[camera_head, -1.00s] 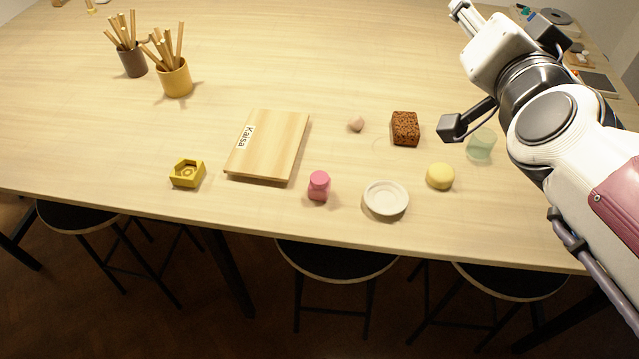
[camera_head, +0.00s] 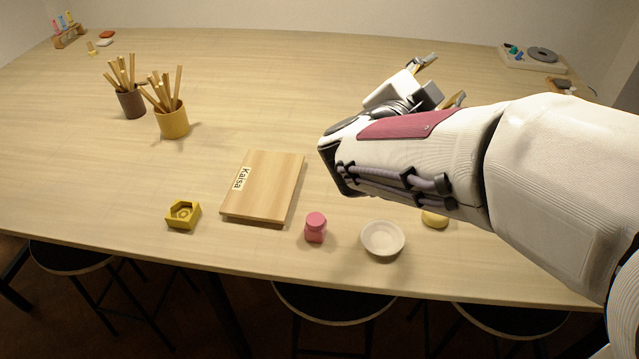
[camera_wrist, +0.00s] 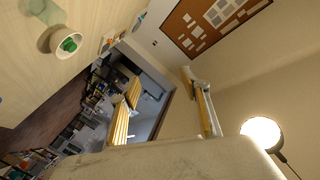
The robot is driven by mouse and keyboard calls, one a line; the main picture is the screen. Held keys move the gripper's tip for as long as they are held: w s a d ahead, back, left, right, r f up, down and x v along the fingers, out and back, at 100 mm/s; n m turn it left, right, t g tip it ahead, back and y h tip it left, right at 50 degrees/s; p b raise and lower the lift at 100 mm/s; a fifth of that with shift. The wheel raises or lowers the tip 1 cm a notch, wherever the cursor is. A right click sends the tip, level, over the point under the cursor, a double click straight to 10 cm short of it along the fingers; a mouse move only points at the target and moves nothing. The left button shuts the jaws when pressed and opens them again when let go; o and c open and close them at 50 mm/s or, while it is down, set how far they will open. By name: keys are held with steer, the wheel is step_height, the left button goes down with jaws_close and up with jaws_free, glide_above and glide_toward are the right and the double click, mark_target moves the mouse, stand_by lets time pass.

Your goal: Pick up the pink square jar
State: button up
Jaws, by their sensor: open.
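The pink square jar (camera_head: 315,228) stands upright near the table's front edge, between the wooden board and the white dish. It has a rounded pink lid. My gripper (camera_head: 441,80) is open and empty, above the far right part of the table, well away from the jar. Its fingers also show in the wrist view (camera_wrist: 165,108), with nothing between them. The jar is not seen in the wrist view, which faces the room and a wall.
A wooden board (camera_head: 264,187) lies left of the jar and a white dish (camera_head: 382,239) right of it. A yellow hexagonal holder (camera_head: 183,215) sits farther left. My arm partly covers a yellow round object (camera_head: 434,220). Stick-filled cups (camera_head: 173,123) stand at back left.

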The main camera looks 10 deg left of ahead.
steer(key=s+a+f+g+h, duration=0.1)
steer(key=s+a+f, duration=0.1)
steer(key=a+f, duration=0.35)
steer(key=s+a+f+g+h, duration=0.1)
steer(key=s+a+f, duration=0.2)
steer(key=a+f, duration=0.3)
steer(key=n+t, duration=0.2)
steer(key=n, duration=0.5)
glide_toward(309, 226)
steer(key=shift+w+d+r+y, duration=0.3)
steer(key=shift+w+d+y, duration=0.1)
steer(key=shift+d, duration=0.35)
steer(key=shift+x, duration=1.35)
steer(key=shift+x, duration=2.6)
steer(key=shift+w+a, duration=0.1)
steer(key=shift+a, duration=0.05)
